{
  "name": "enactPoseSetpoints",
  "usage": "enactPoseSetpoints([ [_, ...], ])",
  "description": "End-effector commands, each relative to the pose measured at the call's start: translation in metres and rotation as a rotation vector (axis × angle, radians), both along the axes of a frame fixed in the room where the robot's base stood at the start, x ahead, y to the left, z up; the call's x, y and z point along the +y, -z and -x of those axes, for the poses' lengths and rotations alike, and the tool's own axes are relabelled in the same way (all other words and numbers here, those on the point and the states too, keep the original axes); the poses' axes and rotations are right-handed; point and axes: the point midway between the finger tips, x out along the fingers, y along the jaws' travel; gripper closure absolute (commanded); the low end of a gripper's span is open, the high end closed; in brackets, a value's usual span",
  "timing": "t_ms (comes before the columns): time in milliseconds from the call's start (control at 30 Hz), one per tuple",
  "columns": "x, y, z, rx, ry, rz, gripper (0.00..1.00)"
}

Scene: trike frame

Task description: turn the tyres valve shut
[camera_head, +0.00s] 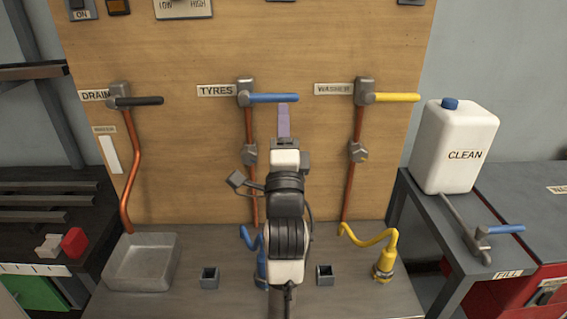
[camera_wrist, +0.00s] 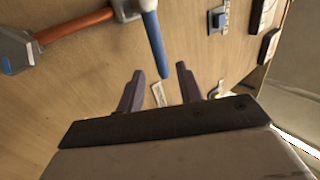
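The tyres valve (camera_head: 245,91) is on the wooden panel, right of the TYRES label (camera_head: 216,90). Its blue lever (camera_head: 273,98) points right, level and across the upright copper pipe (camera_head: 249,127). The lever also shows in the wrist view (camera_wrist: 154,42), its free end lying between my fingertips in the picture. My gripper (camera_head: 284,108) is just below the lever's right part in the head view. In the wrist view my gripper (camera_wrist: 157,78) is open, its two purple fingers apart. I cannot tell whether a finger touches the lever.
The drain valve's black lever (camera_head: 139,101) is to the left; the washer valve's yellow lever (camera_head: 394,97) is to the right. A grey tray (camera_head: 143,262), a yellow hose fitting (camera_head: 384,263) and small square sockets stand on the bench. A white CLEAN jug (camera_head: 455,150) stands at right.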

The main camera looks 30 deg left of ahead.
Motion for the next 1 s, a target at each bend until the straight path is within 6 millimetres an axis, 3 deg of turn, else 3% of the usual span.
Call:
enactPoseSetpoints([
  [33,-0.005,0.014,0.01,0.0,-0.001,0.002,0.64],
  [100,-0.012,0.022,0.021,0.001,-0.001,0.003,0.64],
  [400,-0.03,0.041,0.051,0.001,0.001,0.002,0.64],
  [1000,-0.032,0.042,0.054,0.0,0.001,0.001,0.64],
])
